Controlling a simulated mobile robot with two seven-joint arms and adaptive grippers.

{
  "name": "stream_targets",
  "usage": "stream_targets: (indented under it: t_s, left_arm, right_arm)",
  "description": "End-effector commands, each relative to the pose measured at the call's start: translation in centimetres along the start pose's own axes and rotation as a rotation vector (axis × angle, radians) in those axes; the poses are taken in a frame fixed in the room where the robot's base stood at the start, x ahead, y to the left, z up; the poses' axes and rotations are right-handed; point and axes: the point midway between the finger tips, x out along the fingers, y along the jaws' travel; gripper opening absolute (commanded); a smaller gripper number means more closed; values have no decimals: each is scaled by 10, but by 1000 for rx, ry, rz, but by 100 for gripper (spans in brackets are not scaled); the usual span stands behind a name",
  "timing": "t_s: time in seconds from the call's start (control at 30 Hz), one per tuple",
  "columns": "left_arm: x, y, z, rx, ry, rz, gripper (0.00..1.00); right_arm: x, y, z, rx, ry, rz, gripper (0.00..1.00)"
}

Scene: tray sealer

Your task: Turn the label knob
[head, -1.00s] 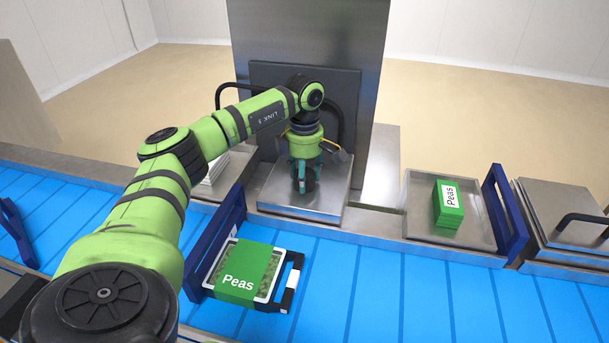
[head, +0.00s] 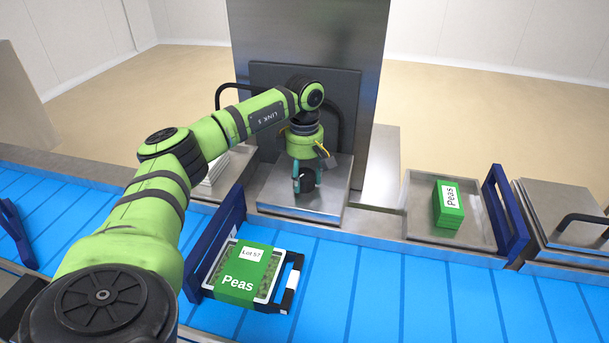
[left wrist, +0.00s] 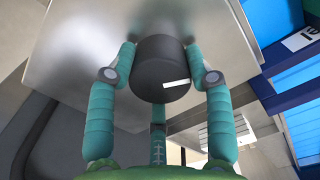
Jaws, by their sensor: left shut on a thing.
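The label knob (left wrist: 161,68) is a dark round knob with a white mark, seen in the left wrist view standing on a metal plate. It also shows in the head view (head: 308,183), partly hidden by the fingers. My left gripper (head: 304,178) points down over the metal box and its teal fingers are shut around the knob's sides. In the left wrist view the white mark is near the knob's lower right edge. A tray of peas (head: 266,292) with a green sleeve sits on the belt and carries a white "Lot 57" label. My right gripper is not in view.
A blue conveyor belt (head: 400,300) runs across the front. Dark blue guides (head: 217,245) stand by the tray. A stack of green Peas sleeves (head: 446,218) lies in a metal tray at right. A lidded metal box (head: 565,225) with a black handle is at far right.

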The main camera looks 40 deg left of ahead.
Motion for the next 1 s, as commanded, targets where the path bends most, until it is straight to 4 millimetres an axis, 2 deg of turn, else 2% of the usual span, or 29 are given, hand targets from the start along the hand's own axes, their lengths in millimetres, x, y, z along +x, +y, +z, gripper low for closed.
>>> stream_targets:
  t_s: [0.17, 0.2, 0.23, 0.57, 0.67, 0.77, 1.0]
  left_arm:
    - [5, -3, -1, 0, 5, -16, 19]
    - [5, -3, -1, 0, 4, -15, 68]
    - [4, -3, 0, 0, 4, -15, 76]
    - [1, -1, 0, -2, 1, -4, 76]
    - [-6, 0, 0, -2, 0, -1, 76]
    - [-20, 0, 0, -2, 0, 1, 76]
    - [-72, 0, 0, -2, -1, 0, 76]
  right_arm:
    - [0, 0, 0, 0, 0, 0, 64]
    - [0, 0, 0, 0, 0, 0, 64]
    - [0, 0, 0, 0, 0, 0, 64]
    - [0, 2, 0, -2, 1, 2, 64]
    - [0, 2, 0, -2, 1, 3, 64]
    - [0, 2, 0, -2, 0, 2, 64]
    - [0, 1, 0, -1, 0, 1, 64]
